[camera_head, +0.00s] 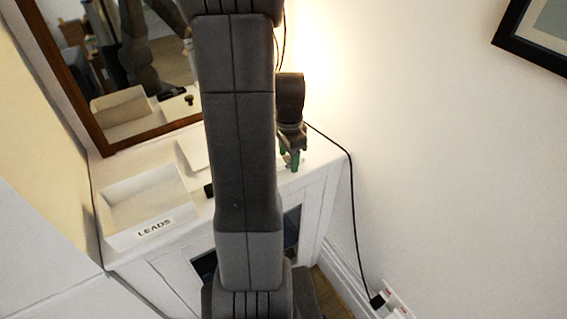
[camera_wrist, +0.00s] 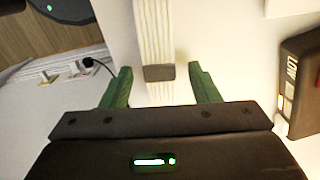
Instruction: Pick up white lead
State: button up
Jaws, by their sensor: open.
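In the wrist view, a bundle of straight white strands (camera_wrist: 153,30), which looks like the white lead, lies on the white cabinet top with a dark grey band (camera_wrist: 159,73) at its near end. My gripper (camera_wrist: 160,82) has its green fingers apart, one on each side of the banded end. Whether either finger touches it I cannot tell; gaps show on both sides. In the head view my gripper (camera_head: 289,161) points down over the right end of the cabinet top (camera_head: 290,182). The lead is not clear there, hidden by my arm and gripper.
An open white tray labelled LEADS (camera_head: 150,205) stands on the cabinet's left, below a wood-framed mirror (camera_head: 105,140). A dark lettered block (camera_wrist: 302,75) lies right of my gripper in the wrist view. A black cable (camera_head: 351,200) hangs down the right side to a socket strip (camera_head: 392,303).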

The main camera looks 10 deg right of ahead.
jog(key=shift+f, duration=0.2)
jog(key=c, duration=1.1)
jog(key=shift+o, duration=0.2)
